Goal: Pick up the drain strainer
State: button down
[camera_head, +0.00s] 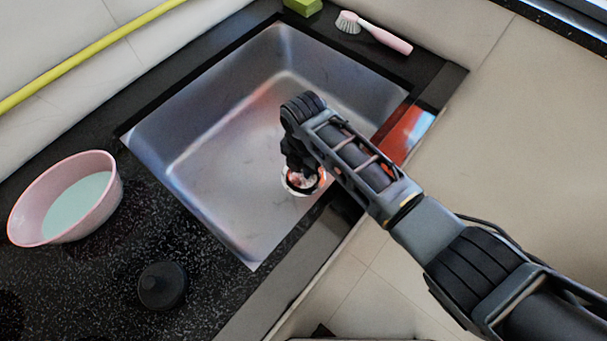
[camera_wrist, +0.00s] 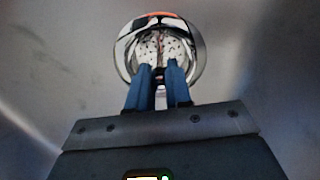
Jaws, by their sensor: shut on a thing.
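The drain strainer (camera_wrist: 158,40) is a shiny round metal cup with a perforated inside and a wide polished rim. In the head view the drain strainer (camera_head: 296,183) shows low in the sink, toward the sink's near right side, partly hidden by my arm. My gripper (camera_wrist: 160,75) points down into it, and its two blue fingers are close together, shut on the middle part of the strainer. In the head view my gripper (camera_head: 303,168) is mostly hidden behind the wrist. I cannot tell whether the strainer touches the sink floor.
The steel sink (camera_head: 215,155) is otherwise empty, with raised walls around my gripper. A pink bowl (camera_head: 40,190) and a black round lidded object (camera_head: 162,286) stand on the dark counter at left. A pink brush (camera_head: 385,38) and a green sponge (camera_head: 303,6) lie behind the sink.

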dwell(0.4)
notch_tip(320, 180, up, 18)
jog(key=p, duration=0.1)
dwell(0.5)
